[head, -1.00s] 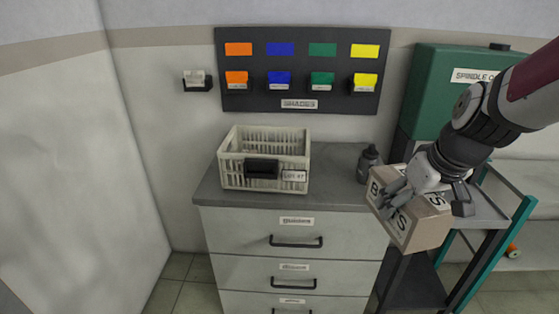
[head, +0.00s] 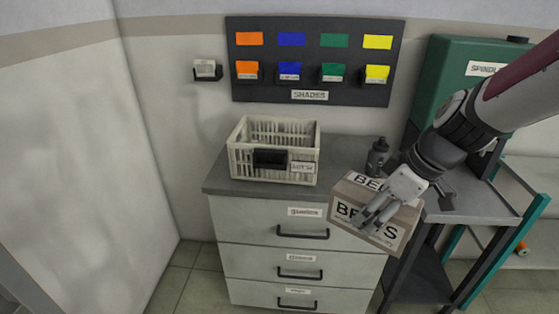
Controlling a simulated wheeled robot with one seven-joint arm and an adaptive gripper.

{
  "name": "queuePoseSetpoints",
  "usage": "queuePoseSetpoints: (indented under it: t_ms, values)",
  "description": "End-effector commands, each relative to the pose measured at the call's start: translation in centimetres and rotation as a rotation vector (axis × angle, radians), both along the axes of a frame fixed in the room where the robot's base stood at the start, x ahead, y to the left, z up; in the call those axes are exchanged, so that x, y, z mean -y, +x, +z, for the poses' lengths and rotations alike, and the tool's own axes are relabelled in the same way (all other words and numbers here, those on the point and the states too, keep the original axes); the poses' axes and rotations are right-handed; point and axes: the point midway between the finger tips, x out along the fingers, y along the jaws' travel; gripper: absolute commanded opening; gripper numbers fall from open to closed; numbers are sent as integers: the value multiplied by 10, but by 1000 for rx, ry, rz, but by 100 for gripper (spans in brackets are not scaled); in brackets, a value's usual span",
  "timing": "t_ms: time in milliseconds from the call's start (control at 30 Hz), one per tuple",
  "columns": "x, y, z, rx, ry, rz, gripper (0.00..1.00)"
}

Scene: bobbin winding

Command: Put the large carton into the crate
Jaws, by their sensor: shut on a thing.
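The large carton (head: 352,212) is a brown box with white labels lettered in black. My gripper (head: 372,218) is shut on it and holds it tilted in the air, in front of the right end of the drawer cabinet. My fingers cover part of its lettering. The crate (head: 245,161) is a cream slatted box with a black handle patch and a small label on its front. It stands on the cabinet top to the left of the carton, apart from it. Its visible inside looks empty.
A dark bottle (head: 377,158) stands on the cabinet top (head: 338,160) between the crate and my arm. A shade board (head: 310,60) hangs on the wall behind. A green machine (head: 440,85) and a dark stand (head: 500,212) are at the right.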

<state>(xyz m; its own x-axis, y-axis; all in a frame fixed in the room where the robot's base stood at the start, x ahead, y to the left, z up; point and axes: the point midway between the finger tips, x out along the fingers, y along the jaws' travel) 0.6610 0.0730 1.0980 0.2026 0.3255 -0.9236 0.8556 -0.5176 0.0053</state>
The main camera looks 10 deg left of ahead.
Motion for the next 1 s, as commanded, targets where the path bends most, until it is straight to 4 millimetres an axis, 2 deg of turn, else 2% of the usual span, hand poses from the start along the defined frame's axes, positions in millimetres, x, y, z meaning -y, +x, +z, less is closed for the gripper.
queuePoseSetpoints:
  t_ms: [167,300,400,500,700,867,1000]
  values:
    - [-56,-8,4,1,5,533,28]
    - [-109,-19,7,2,7,1047,28]
    - [-140,-25,10,5,5,1355,28]
    - [-163,-30,12,5,4,1593,28]
    - [-197,-37,15,6,3,1936,28]
    - [-217,-41,16,5,3,2145,28]
    - [-212,-39,16,4,0,2125,28]
